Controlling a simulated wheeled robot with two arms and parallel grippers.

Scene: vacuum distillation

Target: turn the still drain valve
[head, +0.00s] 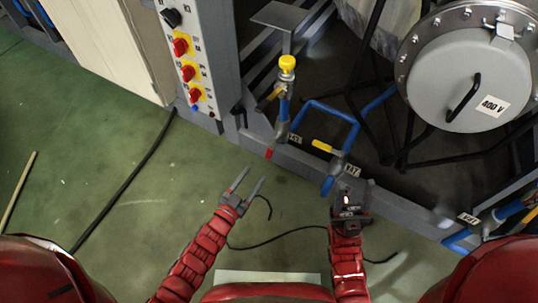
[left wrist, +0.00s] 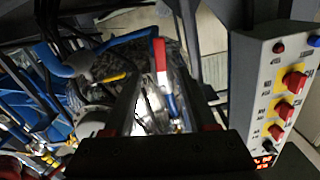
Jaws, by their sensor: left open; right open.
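Several valves sit on the blue pipes by the frame; I cannot tell which is the still drain valve. A red valve lever (head: 268,153) hangs at the lower left pipe, just beyond my left gripper (head: 254,174). My left gripper is open and empty, apart from the lever. In the left wrist view the red lever (left wrist: 160,58) stands beyond the gap between the open fingers (left wrist: 160,105). A yellow valve lever (head: 322,146) lies to the right on another blue pipe. My right gripper (head: 351,187) is open close to this pipe's lower end, partly covering it; contact is unclear.
A control panel (head: 198,55) with red knobs stands at the upper left, also on the right in the left wrist view (left wrist: 278,95). A round grey vessel lid (head: 455,75) is at upper right. Black cables lie on the green floor (head: 120,200), mostly clear at left.

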